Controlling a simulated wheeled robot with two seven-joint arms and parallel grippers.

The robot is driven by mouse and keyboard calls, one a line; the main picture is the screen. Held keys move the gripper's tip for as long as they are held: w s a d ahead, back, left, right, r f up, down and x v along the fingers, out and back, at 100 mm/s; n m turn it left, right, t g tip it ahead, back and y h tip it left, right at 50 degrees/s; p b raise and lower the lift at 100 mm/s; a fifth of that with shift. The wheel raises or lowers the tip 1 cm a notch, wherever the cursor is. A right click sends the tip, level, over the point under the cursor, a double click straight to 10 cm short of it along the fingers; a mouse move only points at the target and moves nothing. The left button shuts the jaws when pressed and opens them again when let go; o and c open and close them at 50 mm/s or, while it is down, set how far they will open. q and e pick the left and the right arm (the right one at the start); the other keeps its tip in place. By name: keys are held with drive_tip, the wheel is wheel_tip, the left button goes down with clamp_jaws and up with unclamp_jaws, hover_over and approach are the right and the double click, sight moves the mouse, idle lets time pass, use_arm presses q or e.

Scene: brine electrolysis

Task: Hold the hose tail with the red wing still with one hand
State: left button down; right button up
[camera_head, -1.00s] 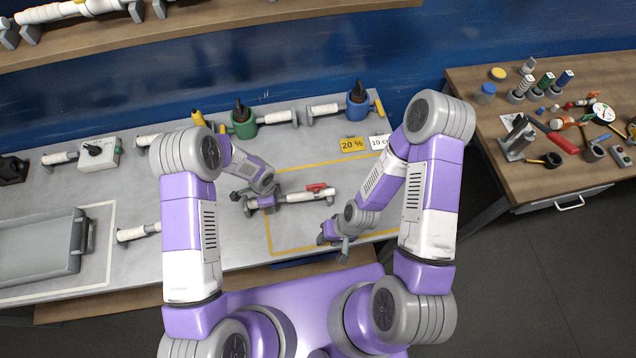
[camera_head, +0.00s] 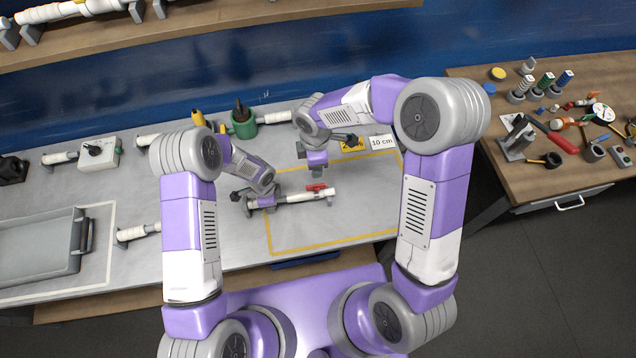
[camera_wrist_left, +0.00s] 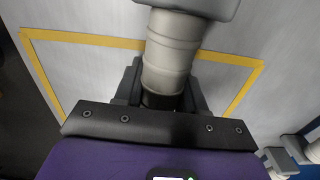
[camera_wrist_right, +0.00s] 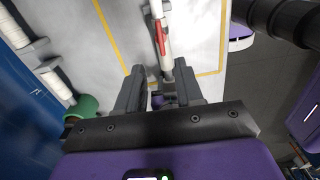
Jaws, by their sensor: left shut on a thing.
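The white hose tail with the red wing (camera_head: 305,196) lies across the yellow-outlined area of the grey bench. Its red wing (camera_head: 317,187) is on top, toward its right part. My left gripper (camera_head: 270,202) is shut on its left end; in the left wrist view, the jaws (camera_wrist_left: 160,98) close around the pale ribbed tube (camera_wrist_left: 170,50). My right gripper (camera_head: 318,172) is above the bench, behind the hose tail and apart from it. In the right wrist view its jaws (camera_wrist_right: 160,92) are open and empty, with the hose tail and red wing (camera_wrist_right: 160,38) beyond them.
A green pot (camera_head: 243,124) stands at the bench's back. A yellow card, partly hidden by my right gripper, lies beside a white "10 cm" card (camera_head: 382,142). A grey tray (camera_head: 40,250) is at left. The right part of the outlined area is clear.

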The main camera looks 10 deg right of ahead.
sight(316, 185)
wheel_tip(316, 185, down, 12)
drive_tip(key=shift+r, duration=0.2)
idle(0.4)
clamp_jaws()
idle(0.5)
